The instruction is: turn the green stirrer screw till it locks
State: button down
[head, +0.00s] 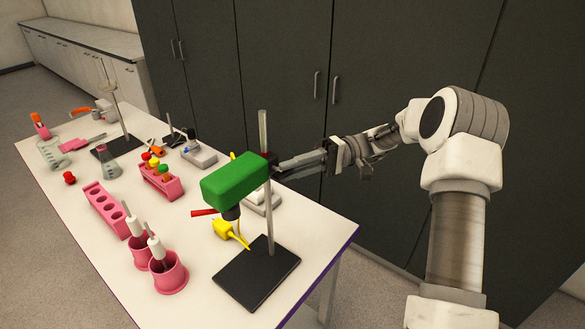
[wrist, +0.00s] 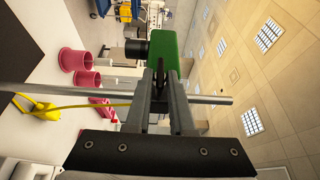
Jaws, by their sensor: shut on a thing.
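The green stirrer (head: 235,178) is a box-shaped head with a dark underside, mounted on a metal rod (head: 263,130) that rises from a black base plate (head: 245,282). In the wrist view the stirrer (wrist: 167,46) lies just beyond my fingertips. My gripper (head: 279,167) reaches in from the right, at the back of the stirrer beside the rod. In the wrist view its fingers (wrist: 160,90) are shut on a small dark screw (wrist: 160,72) behind the stirrer. The fingers hide much of the screw, and I cannot tell whether it is locked.
A yellow cable or tool (head: 226,229) lies by the base. Pink holders (head: 168,278), a pink rack (head: 107,210), flasks and another stand (head: 118,147) crowd the white table to the left. Dark cabinets (head: 285,70) stand behind the table.

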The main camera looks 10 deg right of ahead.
jog(key=shift+r, duration=0.1)
jog(key=c, duration=0.8)
grip_release()
jog(key=shift+o, duration=0.2)
